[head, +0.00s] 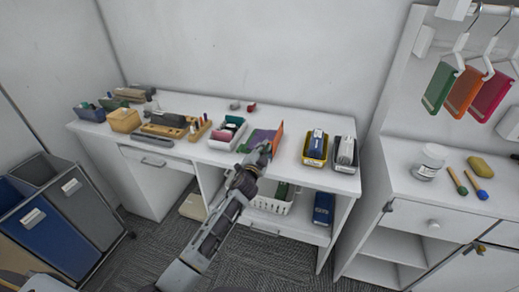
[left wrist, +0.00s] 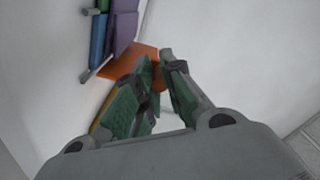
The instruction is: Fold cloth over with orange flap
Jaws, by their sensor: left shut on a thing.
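The cloth (head: 259,138) lies near the front edge of the white desk, with purple and green parts showing. Its orange flap (head: 279,134) stands raised at the right side. My left gripper (head: 264,151) is at the front of the cloth, shut on the orange flap. In the left wrist view the orange flap (left wrist: 126,66) reaches to the fingertips (left wrist: 156,58), and the purple part (left wrist: 122,28) lies beyond it. The fingers hide part of the flap. My right gripper is in neither view.
A white tray (head: 227,133) stands just left of the cloth. The desk behind the cloth is mostly clear. A white basket (head: 270,205) sits on the shelf below.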

